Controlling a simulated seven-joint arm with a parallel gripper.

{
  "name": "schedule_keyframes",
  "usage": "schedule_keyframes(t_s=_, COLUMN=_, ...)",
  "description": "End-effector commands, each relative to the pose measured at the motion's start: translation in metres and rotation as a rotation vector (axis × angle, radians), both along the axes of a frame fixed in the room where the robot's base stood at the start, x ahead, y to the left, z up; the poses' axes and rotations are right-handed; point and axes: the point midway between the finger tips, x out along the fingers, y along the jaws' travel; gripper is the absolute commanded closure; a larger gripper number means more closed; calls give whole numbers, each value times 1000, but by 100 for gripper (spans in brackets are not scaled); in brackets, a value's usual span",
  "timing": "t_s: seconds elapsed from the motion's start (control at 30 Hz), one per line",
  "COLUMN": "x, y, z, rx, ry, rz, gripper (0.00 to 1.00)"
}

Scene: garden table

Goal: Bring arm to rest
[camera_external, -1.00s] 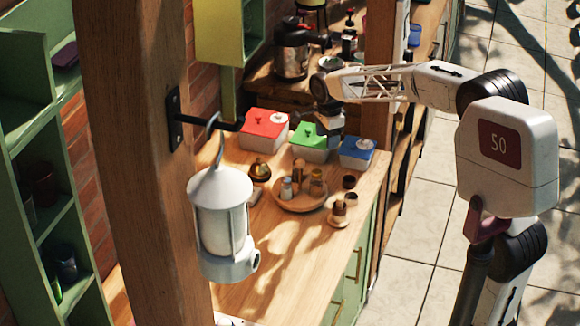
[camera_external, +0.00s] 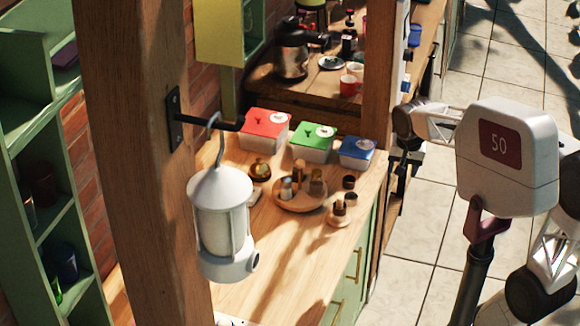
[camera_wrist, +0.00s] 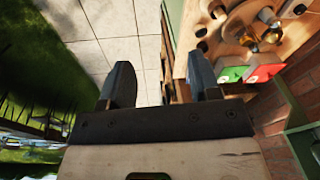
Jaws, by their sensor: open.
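My gripper (camera_wrist: 161,84) is open and empty in the wrist view, with its two dark fingers apart over the tiled floor beside the counter. In the external view my gripper (camera_external: 403,165) is small and dark, just right of the counter's edge, and its fingers are hard to make out. My arm is folded back to the right, clear of the counter top. The red-lidded box (camera_external: 264,130), green-lidded box (camera_external: 314,143) and blue-lidded box (camera_external: 357,152) stand in a row on the wooden counter (camera_external: 285,245).
A round wooden tray (camera_external: 290,203) with small jars sits on the counter. A white lantern (camera_external: 221,225) hangs from the wooden post (camera_external: 140,160). A kettle (camera_external: 291,50) and cups (camera_external: 350,84) stand behind. The tiled floor (camera_external: 415,235) is open on the right.

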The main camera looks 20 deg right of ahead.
Motion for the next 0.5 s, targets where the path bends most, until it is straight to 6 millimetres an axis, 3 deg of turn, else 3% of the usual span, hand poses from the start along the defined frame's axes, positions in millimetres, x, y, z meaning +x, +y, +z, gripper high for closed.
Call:
schedule_keyframes(t_s=0.3, x=-85, y=-17, z=-16, rx=-63, ry=-38, rz=304, gripper=43)
schedule_keyframes(t_s=0.5, x=-127, y=-23, z=-30, rx=-101, ry=-55, rz=466, gripper=43)
